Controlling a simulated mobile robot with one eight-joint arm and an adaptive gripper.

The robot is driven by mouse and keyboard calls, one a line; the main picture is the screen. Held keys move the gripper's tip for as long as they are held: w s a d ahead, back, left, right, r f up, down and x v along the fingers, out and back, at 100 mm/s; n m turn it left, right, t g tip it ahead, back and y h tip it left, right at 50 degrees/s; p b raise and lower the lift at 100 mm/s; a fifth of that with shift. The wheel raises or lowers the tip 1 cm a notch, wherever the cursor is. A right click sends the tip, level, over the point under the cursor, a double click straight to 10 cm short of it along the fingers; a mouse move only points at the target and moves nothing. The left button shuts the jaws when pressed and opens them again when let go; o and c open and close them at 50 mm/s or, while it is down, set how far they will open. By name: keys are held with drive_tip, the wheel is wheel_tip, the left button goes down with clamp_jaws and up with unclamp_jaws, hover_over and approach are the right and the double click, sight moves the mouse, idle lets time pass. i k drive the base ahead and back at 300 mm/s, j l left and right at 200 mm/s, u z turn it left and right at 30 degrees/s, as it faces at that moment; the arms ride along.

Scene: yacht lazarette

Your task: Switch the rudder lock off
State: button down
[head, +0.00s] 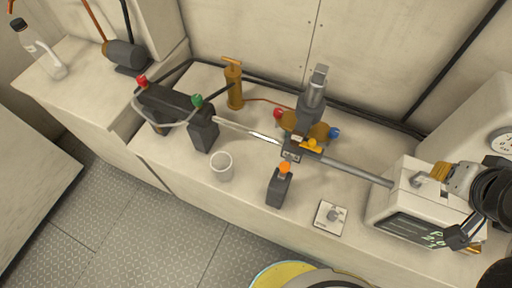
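A small pale square plate (331,217) with a grey knob or lever on it lies on the bench top, front right of centre. To its left stands a dark box (279,188) with an orange knob on top. No readable label shows which control is the rudder lock, and I cannot tell any switch position. My gripper (461,238) is at the right edge, in front of the white box with a dark display, well right of the plate. It is small and dark, partly seen side-on, and I cannot tell whether its fingers are open or shut.
A steel rod runs along the bench through a central fitting (304,135) to the white display box (408,218). A clear cup (221,166), dark blocks with red and green knobs (203,132), a brass pump (234,87) and a bottle (42,50) stand leftward.

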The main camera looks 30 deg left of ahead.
sight(284, 167)
drive_tip(key=j+u, duration=0.1)
drive_tip(key=u, duration=0.3)
drive_tip(key=j+u, duration=0.1)
drive_tip(key=u, duration=0.3)
drive_tip(key=j+u, duration=0.1)
drive_tip(key=u, duration=0.35)
drive_tip(key=k+l+u, duration=0.2)
drive_tip(key=k+l, duration=0.05)
drive_tip(key=l, duration=0.05)
